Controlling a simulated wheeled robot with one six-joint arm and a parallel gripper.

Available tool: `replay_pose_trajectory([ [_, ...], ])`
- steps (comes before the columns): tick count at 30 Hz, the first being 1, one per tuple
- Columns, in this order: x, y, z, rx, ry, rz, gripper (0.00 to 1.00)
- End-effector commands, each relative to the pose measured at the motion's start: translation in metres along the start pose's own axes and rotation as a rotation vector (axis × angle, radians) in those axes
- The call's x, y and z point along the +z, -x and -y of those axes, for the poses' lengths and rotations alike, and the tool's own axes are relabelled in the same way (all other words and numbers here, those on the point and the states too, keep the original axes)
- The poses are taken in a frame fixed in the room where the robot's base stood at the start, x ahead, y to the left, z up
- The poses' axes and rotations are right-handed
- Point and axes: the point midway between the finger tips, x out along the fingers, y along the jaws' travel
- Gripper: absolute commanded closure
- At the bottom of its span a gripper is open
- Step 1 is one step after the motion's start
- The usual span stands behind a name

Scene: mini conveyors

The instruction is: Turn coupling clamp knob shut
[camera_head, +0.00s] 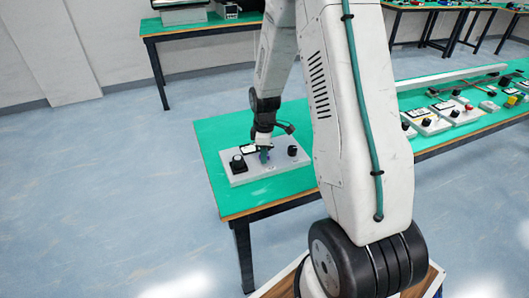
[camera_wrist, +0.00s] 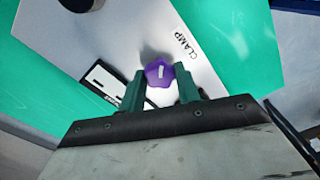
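The purple clamp knob (camera_wrist: 158,73) has a white line on top and sits on a light grey panel (camera_wrist: 75,30) beside the printed word CLAMP. My gripper (camera_wrist: 159,80) has a green finger on each side of the knob. The fingertips sit close against the knob's sides, with no clear gap in the wrist view. In the head view my gripper (camera_head: 264,155) is down over the grey panel (camera_head: 240,177), and the knob is mostly hidden there.
A black knob (camera_head: 238,163) stands on the panel's left and another black knob (camera_head: 292,151) on its right. A black-and-white display (camera_wrist: 105,82) lies close to my left finger. Several control boxes and parts are on the green table to the right.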

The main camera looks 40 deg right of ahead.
Motion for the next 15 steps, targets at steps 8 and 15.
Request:
replay_pose_trajectory([
  [8, -0.0001, 0.0004, -0.0006, 0.001, -0.05, 0.0, 0.9],
  [15, -0.0002, 0.0006, -0.0007, 0.002, -0.2, -0.001, 0.9],
])
